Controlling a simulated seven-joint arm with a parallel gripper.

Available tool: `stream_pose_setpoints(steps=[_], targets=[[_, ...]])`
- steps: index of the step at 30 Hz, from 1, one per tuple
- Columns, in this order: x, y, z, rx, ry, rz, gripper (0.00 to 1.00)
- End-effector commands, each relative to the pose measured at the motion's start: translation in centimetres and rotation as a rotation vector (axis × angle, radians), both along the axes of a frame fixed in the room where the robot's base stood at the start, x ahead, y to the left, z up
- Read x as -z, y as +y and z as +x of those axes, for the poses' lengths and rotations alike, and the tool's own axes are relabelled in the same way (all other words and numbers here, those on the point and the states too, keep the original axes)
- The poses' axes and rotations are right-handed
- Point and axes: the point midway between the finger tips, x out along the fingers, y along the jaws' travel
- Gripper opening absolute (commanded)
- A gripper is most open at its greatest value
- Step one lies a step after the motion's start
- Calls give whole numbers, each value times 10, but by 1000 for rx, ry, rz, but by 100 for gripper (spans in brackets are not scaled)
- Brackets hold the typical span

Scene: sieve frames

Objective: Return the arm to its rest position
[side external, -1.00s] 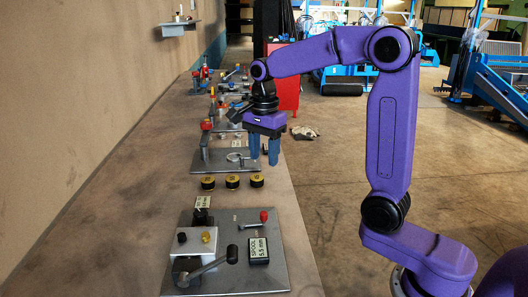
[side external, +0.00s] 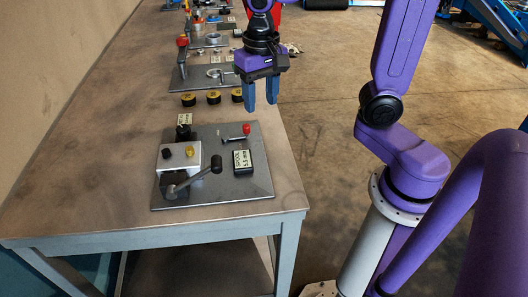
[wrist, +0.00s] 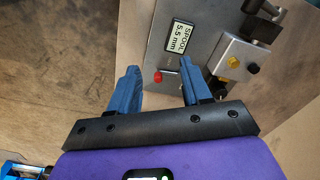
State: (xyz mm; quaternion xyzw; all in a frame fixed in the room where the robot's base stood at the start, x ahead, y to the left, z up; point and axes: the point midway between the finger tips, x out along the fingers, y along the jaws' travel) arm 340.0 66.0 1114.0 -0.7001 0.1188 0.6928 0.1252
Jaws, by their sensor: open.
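My gripper (side external: 262,94) is open, with two blue fingers spread and nothing between them. In the side external view it hangs near the right edge of the bench (side external: 90,190), at the height of the yellow-topped round pieces in the picture. In the wrist view my gripper (wrist: 160,85) points toward the plate (wrist: 158,40) with the lever and the label "SPOOL 5.5 mm" (wrist: 179,37). A red knob (wrist: 157,77) shows between the fingertips in that view, and I see no contact with it. My upper arm is partly cut off by the frame top.
The near plate (side external: 235,195) carries a block (side external: 180,153), a lever (side external: 195,178) and a red-knobbed rod (side external: 246,129). Several yellow-topped round pieces (side external: 213,96) stand in a row behind it. More fixtures (side external: 195,60) stand farther back. Open floor (side external: 335,120) lies right of the bench.

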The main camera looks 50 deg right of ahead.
Motion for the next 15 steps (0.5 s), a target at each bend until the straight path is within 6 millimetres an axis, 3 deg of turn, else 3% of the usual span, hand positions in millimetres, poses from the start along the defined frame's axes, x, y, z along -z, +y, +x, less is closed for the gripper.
stream_pose_setpoints(steps=[15], targets=[[26, 2, -109, -894, -14, -1, 48]])
